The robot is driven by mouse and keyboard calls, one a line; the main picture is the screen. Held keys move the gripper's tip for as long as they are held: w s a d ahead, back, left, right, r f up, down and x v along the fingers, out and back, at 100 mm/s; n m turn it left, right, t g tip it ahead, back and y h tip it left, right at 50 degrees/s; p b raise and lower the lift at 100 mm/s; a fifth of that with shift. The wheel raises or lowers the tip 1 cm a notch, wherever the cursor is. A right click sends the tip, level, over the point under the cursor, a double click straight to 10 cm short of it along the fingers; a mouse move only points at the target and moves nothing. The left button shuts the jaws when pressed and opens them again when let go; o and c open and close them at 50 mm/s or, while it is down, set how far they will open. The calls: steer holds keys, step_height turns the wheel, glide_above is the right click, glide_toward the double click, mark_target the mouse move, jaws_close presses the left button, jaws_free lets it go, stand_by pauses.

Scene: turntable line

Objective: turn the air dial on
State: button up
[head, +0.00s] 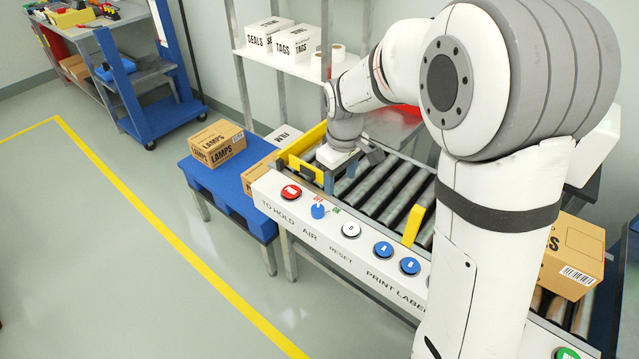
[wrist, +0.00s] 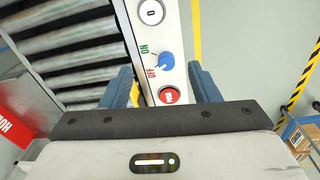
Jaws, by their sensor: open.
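The air dial (head: 318,211) is a blue knob on the white control panel (head: 348,249), above the word AIR, with a red OFF mark and a green ON mark beside it. In the wrist view the dial (wrist: 166,61) lies just beyond the fingertips, and its pointer seems turned toward OFF. My gripper (head: 346,170) is over the rollers just behind the panel's left end. In the wrist view my gripper (wrist: 162,84) is open and empty, with its fingers apart on either side of the panel. It does not touch the dial.
A red hold button (head: 291,192) is close to the dial and shows between my fingers in the wrist view. A white reset button (head: 351,230) and blue buttons (head: 383,249) follow along the panel. A yellow stop (head: 413,225) stands behind them. A lamps box (head: 217,142) stands left.

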mark_target(318, 208)
steer(key=w+a+f+n, duration=0.1)
steer(key=f, duration=0.1)
steer(key=w+a+f+n, duration=0.1)
steer(key=w+a+f, duration=0.1)
steer(key=f, duration=0.1)
steer(key=w+a+f+b, duration=0.1)
steer(key=a+f, duration=0.1)
steer(key=shift+w+a+f+n+g, duration=0.15)
steer(key=shift+w+f+n+g, duration=0.15)
steer(key=shift+w+f+n, duration=0.1)
steer(key=shift+a+f, duration=0.1)
steer(key=shift+f, duration=0.25)
step_height(318, 208, down, 7)
steer(key=shift+w+f, duration=0.1)
